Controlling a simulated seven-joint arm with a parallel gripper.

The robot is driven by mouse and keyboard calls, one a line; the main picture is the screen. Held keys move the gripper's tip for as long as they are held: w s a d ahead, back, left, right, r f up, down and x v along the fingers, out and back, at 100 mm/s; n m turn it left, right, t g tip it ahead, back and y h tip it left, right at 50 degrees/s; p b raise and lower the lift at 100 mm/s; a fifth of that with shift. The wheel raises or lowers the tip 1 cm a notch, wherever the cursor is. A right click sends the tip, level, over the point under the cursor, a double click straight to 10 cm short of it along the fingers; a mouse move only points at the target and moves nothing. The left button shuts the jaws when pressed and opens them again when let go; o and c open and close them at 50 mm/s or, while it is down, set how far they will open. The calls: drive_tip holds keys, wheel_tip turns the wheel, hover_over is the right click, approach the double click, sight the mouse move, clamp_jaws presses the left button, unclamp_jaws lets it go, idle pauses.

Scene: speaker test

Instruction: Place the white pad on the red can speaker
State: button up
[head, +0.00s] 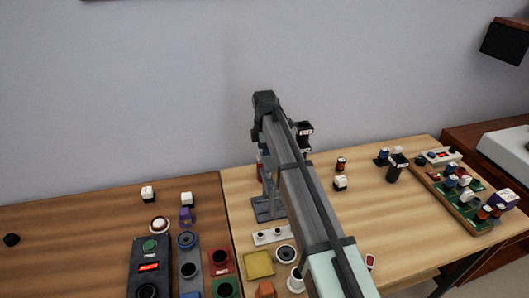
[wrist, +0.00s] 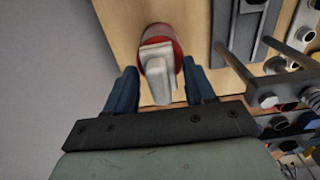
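The red can speaker (wrist: 162,34) stands on the light wooden table, seen from above in the wrist view. A white pad-like block (wrist: 157,62) covers much of its round top; I cannot tell whether it fully rests there. My gripper (wrist: 160,76) has its two blue fingers spread on either side of the white block, with gaps showing, so it looks open. In the head view my arm hides most of this spot; only a narrow red strip (head: 260,165) shows beside it.
A grey stand (wrist: 237,30) with protruding rods is close on the right in the wrist view. Several small parts crowd the table's front, including a yellow tray (head: 259,264). A green board (head: 460,192) with components lies at the right. The wall (head: 120,90) is close behind.

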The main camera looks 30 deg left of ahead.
drive_tip(key=shift+o, duration=0.6)
wheel_tip(320, 180, up, 12)
drive_tip(key=shift+r, duration=0.15)
idle(0.4)
